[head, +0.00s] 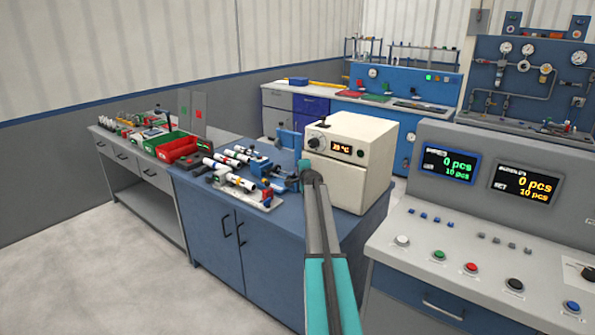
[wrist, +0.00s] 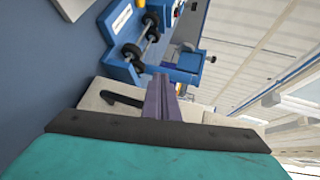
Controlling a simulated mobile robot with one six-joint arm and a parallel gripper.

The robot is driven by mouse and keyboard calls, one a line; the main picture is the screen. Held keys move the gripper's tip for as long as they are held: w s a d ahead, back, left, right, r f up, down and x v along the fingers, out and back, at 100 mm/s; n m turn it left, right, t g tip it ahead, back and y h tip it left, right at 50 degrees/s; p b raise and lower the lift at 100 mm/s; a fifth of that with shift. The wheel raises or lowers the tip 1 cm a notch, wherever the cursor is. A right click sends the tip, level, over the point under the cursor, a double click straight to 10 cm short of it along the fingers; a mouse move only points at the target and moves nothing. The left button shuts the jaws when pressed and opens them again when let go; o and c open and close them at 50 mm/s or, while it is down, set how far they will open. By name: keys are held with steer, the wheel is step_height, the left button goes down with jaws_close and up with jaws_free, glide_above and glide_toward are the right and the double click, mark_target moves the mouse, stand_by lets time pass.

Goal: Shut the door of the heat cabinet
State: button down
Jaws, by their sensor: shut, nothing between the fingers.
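The heat cabinet (head: 368,150) is a cream box on the blue workbench, with a dark "29 °C" display and black knobs on its front. My arm crosses in front of its lower front and hides part of it. My gripper (head: 305,168) is at the cabinet's front left side, its fingers together and empty. In the wrist view my gripper (wrist: 161,82) points past a cream panel, apparently the cabinet door (wrist: 100,112), with a black handle (wrist: 122,98) left of the fingers. I cannot tell whether the fingers touch it, or how far the door stands open.
A blue fixture (head: 260,166) and white pipes (head: 228,160) lie on the workbench (head: 215,205) left of the cabinet. A control console (head: 470,215) with displays and buttons stands close on the right. The floor at left is clear.

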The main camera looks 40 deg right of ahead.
steer(key=s+a+r, duration=0.1)
steer(key=a+r, duration=0.2)
steer(key=a, duration=0.9)
steer(key=shift+s+a+b, duration=0.2)
steer(key=shift+s+b, duration=0.15)
steer(key=shift+b, duration=0.05)
